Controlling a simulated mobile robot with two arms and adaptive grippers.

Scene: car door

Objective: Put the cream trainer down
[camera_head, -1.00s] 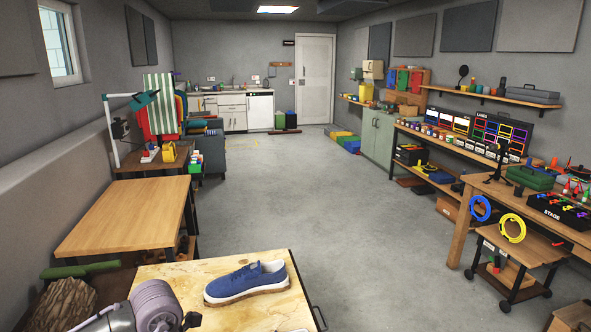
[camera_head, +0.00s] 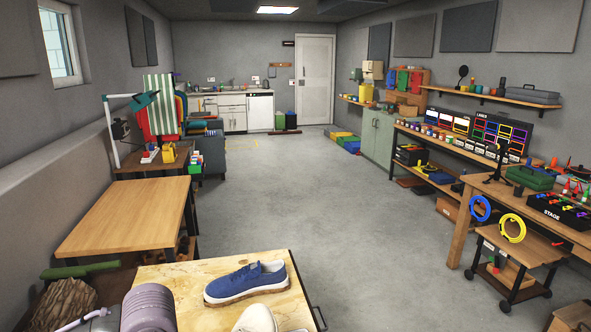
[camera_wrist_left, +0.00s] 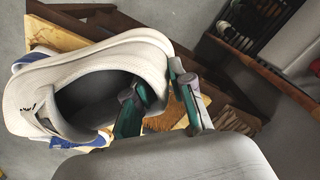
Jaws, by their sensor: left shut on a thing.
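The cream trainer (camera_head: 257,318) shows in part at the bottom edge of the head view, close in front of a blue trainer. In the left wrist view the cream trainer (camera_wrist_left: 95,75) fills the upper left, its opening facing the camera. My left gripper (camera_wrist_left: 160,100) is shut on the wall of its collar, one green finger inside the opening and one outside. In the head view only my left wrist shows, at bottom left; the fingers are out of sight. Whether the trainer touches the worn wooden tabletop (camera_head: 185,276) cannot be told. My right gripper is not in view.
The blue trainer (camera_head: 246,282) lies on the middle of the worn tabletop. A bare wooden table (camera_head: 130,215) stands beyond, to the left. A log (camera_head: 66,305) and a green roll (camera_head: 80,269) lie left of the worn tabletop.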

